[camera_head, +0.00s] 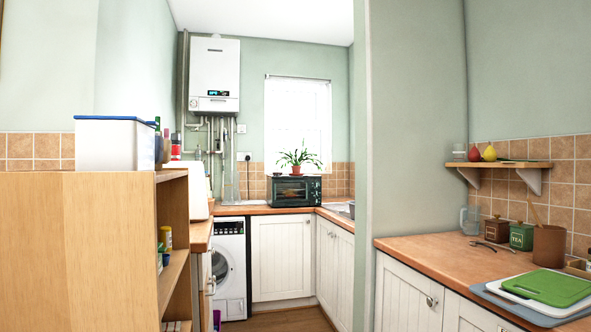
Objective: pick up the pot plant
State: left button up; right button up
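The pot plant (297,160) has long thin green leaves and a small reddish-brown pot. It stands upright on top of a dark toaster oven (294,191), in front of the bright window at the back of the kitchen. The plant is far from me, across the room. Neither of my grippers shows in the head view, so their state and place cannot be seen.
A wooden shelf unit (92,250) with a white, blue-lidded box (115,143) blocks the near left. A wooden worktop (446,258) and a wall corner (417,120) stand on the right. A narrow strip of floor (280,321) shows between the cupboards.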

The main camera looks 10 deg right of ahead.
aim_at(297, 167)
jog(key=i+l+z, duration=0.1)
jog(key=i+l, duration=0.5)
jog(key=i+l+z, duration=0.15)
jog(key=i+l, duration=0.4)
jog(key=i, duration=0.25)
jog(key=i+j+z, duration=0.1)
jog(key=i, duration=0.4)
jog(key=i+j+z, duration=0.15)
jog(key=i, duration=0.4)
jog(key=i+j+z, duration=0.1)
jog(key=i+j, duration=0.2)
jog(key=i, duration=0.2)
jog(key=i+j+z, duration=0.1)
jog(key=i+j, duration=0.15)
jog(key=i, duration=0.25)
